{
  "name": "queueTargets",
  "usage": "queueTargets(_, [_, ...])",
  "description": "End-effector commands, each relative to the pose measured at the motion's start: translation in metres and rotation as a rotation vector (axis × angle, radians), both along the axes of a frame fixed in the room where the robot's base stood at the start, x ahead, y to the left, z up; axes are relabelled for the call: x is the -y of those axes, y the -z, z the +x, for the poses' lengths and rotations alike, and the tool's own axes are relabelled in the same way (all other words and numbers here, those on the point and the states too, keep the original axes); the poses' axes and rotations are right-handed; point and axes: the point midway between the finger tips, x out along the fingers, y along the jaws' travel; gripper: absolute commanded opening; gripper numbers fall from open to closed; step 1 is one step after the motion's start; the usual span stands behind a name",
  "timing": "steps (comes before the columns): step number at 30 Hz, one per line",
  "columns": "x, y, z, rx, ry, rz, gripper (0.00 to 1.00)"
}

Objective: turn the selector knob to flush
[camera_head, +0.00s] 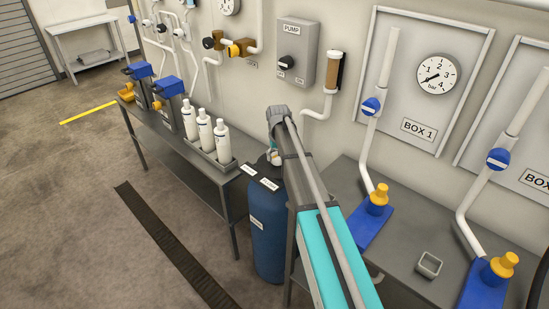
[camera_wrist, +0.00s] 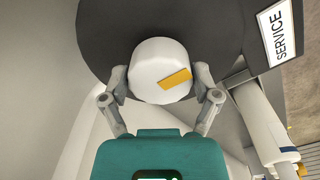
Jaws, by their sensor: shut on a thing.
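The selector knob (camera_wrist: 152,62) is a round white knob with an orange mark on its top. The mark lies right of the knob's middle, slanting up to the right, in the wrist view. The knob sits on a dark round plate (camera_wrist: 100,45), with a white SERVICE label (camera_wrist: 280,32) at the upper right. My gripper (camera_wrist: 159,78) has one finger on each side of the knob and is shut on it. In the head view, the blue tank (camera_head: 269,235) has a dark top with small white labels; my arm hides much of it. No flush label is readable.
White bottles (camera_head: 204,132) stand in a tray on the grey bench left of the tank. A pump box (camera_head: 296,52) hangs behind. Floor at the left is mostly clear.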

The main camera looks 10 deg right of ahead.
Motion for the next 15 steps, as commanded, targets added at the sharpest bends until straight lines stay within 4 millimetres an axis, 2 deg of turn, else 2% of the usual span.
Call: queueTargets(15, [0.0003, -0.0005, 0.0042, 0.006, -0.487, -0.002, 0.32])
